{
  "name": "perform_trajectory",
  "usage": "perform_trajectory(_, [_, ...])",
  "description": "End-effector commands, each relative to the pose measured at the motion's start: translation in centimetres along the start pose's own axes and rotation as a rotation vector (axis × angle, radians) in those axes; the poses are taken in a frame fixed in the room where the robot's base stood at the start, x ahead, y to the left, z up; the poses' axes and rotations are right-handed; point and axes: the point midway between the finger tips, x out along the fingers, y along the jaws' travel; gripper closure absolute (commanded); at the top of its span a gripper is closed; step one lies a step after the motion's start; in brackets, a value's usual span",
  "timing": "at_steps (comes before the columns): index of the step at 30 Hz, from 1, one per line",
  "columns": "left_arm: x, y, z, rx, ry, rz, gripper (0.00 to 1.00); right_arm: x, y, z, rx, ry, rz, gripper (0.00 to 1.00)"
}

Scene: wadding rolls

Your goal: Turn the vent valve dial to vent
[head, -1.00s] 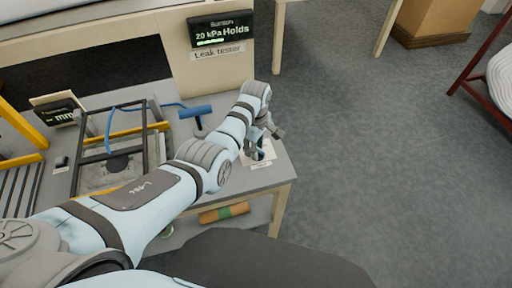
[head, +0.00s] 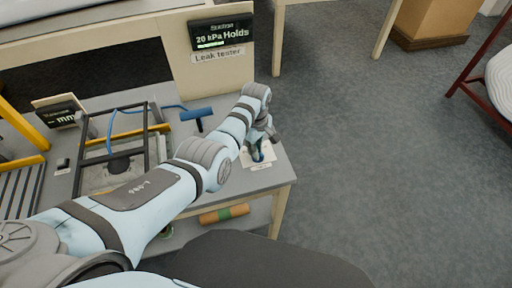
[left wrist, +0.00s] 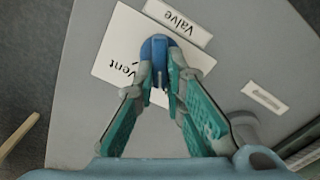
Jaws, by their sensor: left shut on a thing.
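The vent valve dial is a small blue knob (left wrist: 160,48) with a raised bar, on a white plate (left wrist: 112,68) lettered "Vent" on one side. A "Valve" label (left wrist: 178,21) lies beside the plate, upside down in the left wrist view. My left gripper (left wrist: 162,72) points down at the dial and is shut on its bar, one green-padded finger on each side. In the head view my left gripper (head: 260,145) is over the plate at the bench's right corner and partly hides the dial. Which mark the dial points to is not clear. My right gripper is not in view.
The leak tester screen (head: 221,30) reads "20 kPa Holds". An orange and green roll (head: 224,214) lies on the lower shelf. Open floor is at right.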

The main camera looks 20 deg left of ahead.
Motion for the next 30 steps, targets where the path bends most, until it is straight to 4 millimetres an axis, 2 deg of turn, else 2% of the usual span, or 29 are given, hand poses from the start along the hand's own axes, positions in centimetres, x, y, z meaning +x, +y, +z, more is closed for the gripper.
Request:
perform_trajectory(9, [0.05, 0.11, 0.06, 0.277, -0.002, -0.005, 1.00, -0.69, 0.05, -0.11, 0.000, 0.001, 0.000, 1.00])
perform_trajectory(30, [0.15, 0.62, 0.44, 0.934, -0.004, -0.004, 1.00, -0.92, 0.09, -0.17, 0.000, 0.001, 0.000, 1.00])
